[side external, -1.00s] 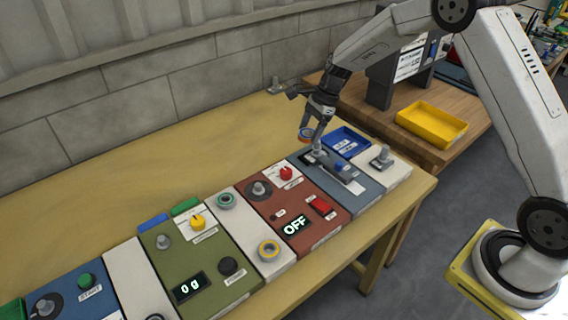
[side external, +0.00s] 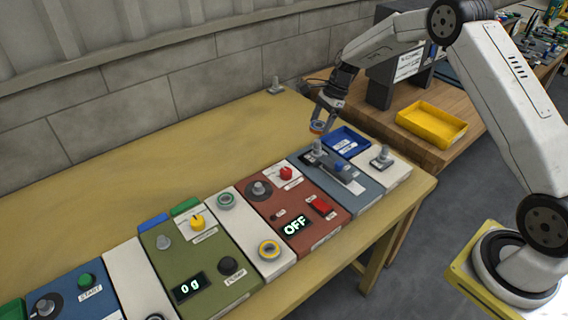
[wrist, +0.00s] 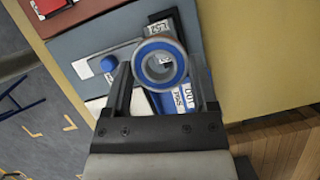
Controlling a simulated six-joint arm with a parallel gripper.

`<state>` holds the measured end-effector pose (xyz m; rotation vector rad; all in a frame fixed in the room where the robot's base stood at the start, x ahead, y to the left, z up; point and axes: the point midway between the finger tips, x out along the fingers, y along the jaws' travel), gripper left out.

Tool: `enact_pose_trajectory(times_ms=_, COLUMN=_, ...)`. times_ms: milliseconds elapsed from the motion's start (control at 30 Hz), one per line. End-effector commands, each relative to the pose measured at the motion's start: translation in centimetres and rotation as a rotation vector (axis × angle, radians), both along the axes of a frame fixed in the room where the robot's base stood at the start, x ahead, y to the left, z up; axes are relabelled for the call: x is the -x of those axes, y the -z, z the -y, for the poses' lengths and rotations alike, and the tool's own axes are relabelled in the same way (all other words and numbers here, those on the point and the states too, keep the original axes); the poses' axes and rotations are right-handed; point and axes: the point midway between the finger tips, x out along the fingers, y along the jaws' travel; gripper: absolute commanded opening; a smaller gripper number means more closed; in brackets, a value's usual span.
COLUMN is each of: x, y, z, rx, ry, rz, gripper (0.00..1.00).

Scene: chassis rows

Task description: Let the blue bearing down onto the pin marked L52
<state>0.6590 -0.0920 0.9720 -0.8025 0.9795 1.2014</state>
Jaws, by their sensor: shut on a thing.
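The grey upright pin (side external: 318,147) on the blue-grey panel is just below the bearing in the side view, with a visible gap. The bearing hides most of the pin there.
A blue tray (side external: 364,145) with labels stands behind the panel. A slotted plate with a blue knob (wrist: 108,63) is close by. Another pin (side external: 381,154) stands on the white panel to the right. A red-brown panel (side external: 318,229) lies left.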

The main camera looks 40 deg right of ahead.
Motion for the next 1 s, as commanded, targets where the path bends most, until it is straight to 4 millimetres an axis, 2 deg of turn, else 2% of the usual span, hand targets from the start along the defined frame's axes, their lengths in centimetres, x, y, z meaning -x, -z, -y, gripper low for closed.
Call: enact_pose_trajectory(times_ms=1000, x=0.0, y=5.4, z=0.0, rx=0.0, ry=-0.001, rz=0.001, gripper=0.0)
